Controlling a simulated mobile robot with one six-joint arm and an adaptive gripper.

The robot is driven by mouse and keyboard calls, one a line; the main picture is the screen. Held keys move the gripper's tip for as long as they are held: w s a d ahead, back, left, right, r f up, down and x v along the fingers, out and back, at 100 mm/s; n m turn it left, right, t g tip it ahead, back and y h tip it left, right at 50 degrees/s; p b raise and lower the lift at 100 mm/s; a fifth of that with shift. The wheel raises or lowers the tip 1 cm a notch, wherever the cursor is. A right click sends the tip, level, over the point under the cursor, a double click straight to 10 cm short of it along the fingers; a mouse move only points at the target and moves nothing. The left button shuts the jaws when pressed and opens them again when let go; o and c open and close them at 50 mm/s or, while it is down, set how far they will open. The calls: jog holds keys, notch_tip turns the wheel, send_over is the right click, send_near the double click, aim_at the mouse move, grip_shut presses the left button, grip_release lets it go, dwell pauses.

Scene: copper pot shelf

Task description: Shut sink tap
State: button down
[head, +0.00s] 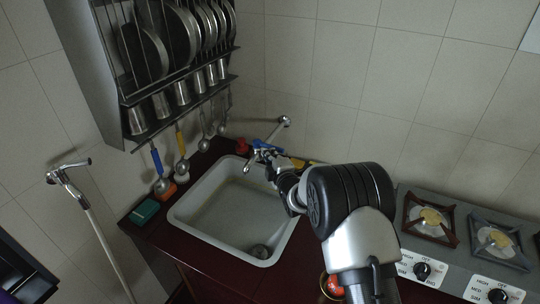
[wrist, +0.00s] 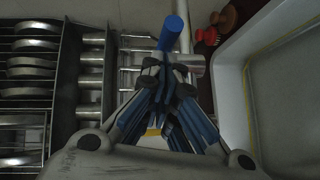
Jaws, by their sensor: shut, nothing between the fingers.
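The sink tap (head: 252,160) is a metal fixture at the back edge of the pale grey sink (head: 182,212). A blue piece (head: 262,145) shows at the tap in the head view. In the wrist view a blue cylindrical handle (wrist: 171,32) stands just beyond my fingertips, with metal tap parts (wrist: 192,62) beside it. My gripper (head: 272,160) is shut and empty, close to the tap. In the wrist view its fingertips (wrist: 167,66) meet near the base of the blue handle; I cannot tell if they touch it. My arm hides part of the sink's right side. I cannot make out running water.
A wall rack (head: 185,60) with pans and cups hangs above the counter at left. Utensils hang below it. A green sponge (head: 144,211) lies left of the sink. A gas stove (head: 462,240) stands at right. A metal stand (head: 100,235) is at far left.

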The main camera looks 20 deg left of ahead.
jog(key=shift+w+d+b, duration=0.25)
jog(key=shift+w+b, duration=0.3)
jog(key=shift+b, duration=0.65)
